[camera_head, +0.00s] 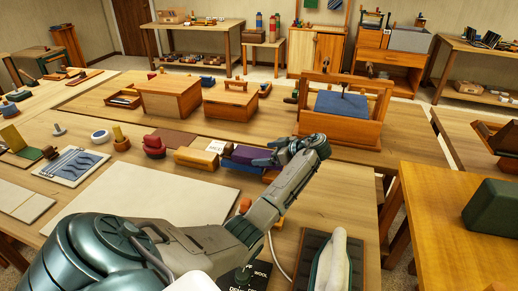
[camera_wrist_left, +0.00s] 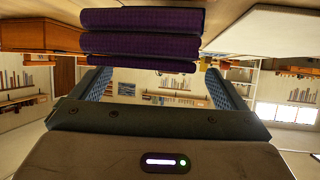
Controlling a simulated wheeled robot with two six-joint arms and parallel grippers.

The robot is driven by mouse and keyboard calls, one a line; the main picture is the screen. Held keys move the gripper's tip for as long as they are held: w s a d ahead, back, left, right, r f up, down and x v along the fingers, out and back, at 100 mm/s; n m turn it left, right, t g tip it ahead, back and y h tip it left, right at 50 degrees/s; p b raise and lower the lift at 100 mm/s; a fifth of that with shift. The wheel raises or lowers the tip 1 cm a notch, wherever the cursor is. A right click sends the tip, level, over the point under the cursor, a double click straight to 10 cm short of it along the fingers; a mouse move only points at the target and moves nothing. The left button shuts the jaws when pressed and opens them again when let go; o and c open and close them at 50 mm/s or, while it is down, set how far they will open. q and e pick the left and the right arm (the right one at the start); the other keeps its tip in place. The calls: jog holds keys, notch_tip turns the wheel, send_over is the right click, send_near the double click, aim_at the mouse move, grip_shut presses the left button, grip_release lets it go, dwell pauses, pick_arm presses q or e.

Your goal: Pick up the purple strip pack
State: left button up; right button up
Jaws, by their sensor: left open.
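The purple strip pack (camera_head: 243,156) lies on the wooden table near its middle, partly hidden by my left gripper (camera_head: 277,152). In the left wrist view the pack (camera_wrist_left: 141,42) shows as stacked dark purple rolls or folds near the top. My left gripper also shows there (camera_wrist_left: 160,82), its two fingers spread apart with nothing held between them. The pack appears just beyond the fingers; I cannot tell whether they touch it. My right gripper is not in view.
A yellow block (camera_head: 196,159) and a red spool-like piece (camera_head: 154,146) stand left of the pack. A wooden loom frame with a blue panel (camera_head: 341,105) stands behind right. A pale sheet (camera_head: 140,197) lies in front left. A dark tray (camera_head: 312,255) is at the front.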

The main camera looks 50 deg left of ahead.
pick_arm(q)
jog(key=shift+x, duration=1.2)
jog(key=shift+d, duration=0.15)
jog(key=shift+c, duration=1.3)
jog(key=c, duration=1)
